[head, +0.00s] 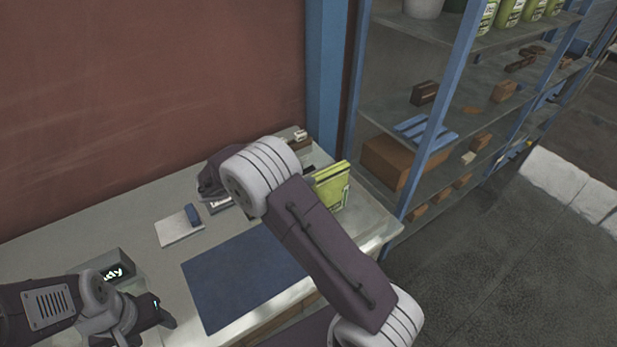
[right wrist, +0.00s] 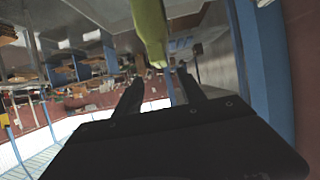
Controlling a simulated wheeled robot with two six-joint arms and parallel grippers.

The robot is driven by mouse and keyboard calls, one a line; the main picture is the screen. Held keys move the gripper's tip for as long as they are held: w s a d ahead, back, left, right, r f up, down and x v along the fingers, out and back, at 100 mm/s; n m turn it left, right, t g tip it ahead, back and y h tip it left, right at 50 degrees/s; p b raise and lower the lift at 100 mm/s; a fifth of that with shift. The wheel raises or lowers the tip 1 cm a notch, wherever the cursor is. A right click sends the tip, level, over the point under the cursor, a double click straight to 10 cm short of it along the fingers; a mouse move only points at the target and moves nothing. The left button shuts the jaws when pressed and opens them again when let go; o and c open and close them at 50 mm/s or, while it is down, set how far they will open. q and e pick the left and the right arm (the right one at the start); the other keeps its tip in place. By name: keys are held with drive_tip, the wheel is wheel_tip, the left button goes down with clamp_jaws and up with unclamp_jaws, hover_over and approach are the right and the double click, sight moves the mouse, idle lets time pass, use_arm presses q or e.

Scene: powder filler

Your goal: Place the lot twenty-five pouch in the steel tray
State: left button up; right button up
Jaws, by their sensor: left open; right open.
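Lime-green pouches (head: 332,187) stand upright near the table's right end in the head view, partly behind my right arm; their lot numbers are not readable. In the right wrist view, a green shape (right wrist: 150,30), likely a pouch, extends from the top edge to just beyond my right gripper (right wrist: 160,76). That gripper's two fingers are apart, with nothing visibly clamped. In the head view my arm hides the right gripper. My left gripper (head: 160,316) is open and empty low at the left, by the table's front.
A blue mat (head: 240,280) lies bare on the table. A blue-framed shelf (head: 425,150) stands at the right.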

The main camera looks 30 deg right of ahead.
drive_tip(key=s+a+f+n+y, duration=0.3)
drive_tip(key=s+n+y, duration=0.3)
drive_tip(key=s+n, duration=0.2)
drive_tip(key=s+a+f+n+y, duration=0.3)
drive_tip(key=s+a+n+y, duration=0.2)
drive_tip(key=s, duration=0.6)
drive_tip(key=n+y, duration=0.2)
drive_tip(key=n, duration=0.1)
drive_tip(key=shift+a+f+n+y, duration=0.3)
drive_tip(key=shift+a+f+n, duration=0.05)
drive_tip(key=shift+a+n, duration=0.05)
drive_tip(key=shift+f, duration=0.1)
wheel_tip(320, 180, down, 2)
drive_tip(key=b, duration=0.2)
drive_tip(key=shift+f+b, duration=0.2)
drive_tip(key=shift+b, duration=0.1)
